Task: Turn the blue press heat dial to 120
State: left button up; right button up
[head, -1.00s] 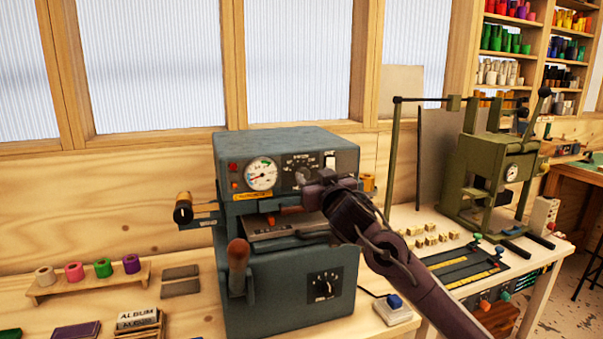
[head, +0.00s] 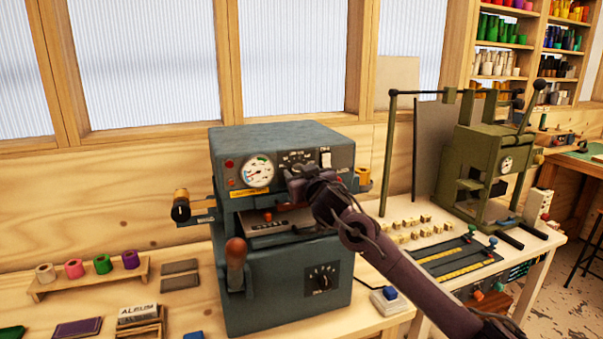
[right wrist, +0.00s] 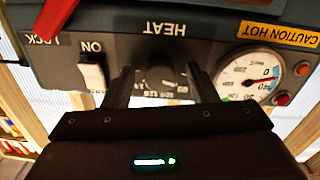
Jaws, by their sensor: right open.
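The blue press (head: 235,138) stands on the bench, with its heat dial on the upper front panel. In the right wrist view the picture is upside down, and the dark dial (right wrist: 160,76) shows between my fingers beside the word HEAT. Its numbered scale is partly hidden, so I cannot read the setting. My right gripper (head: 293,178) is in front of the panel and covers most of the dial in the head view. In the right wrist view this gripper (right wrist: 160,85) is open, one finger on each side of the dial; I cannot tell whether they touch it. My left gripper is out of view.
A white rocker switch (right wrist: 92,72) and a round gauge (right wrist: 248,75) flank the dial. A lower dial (head: 321,279) and a side handle (head: 236,262) are on the press front. A green press (head: 485,165) stands to the right.

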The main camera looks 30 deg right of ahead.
jog(key=shift+c, duration=0.2)
jog(key=c, duration=0.9)
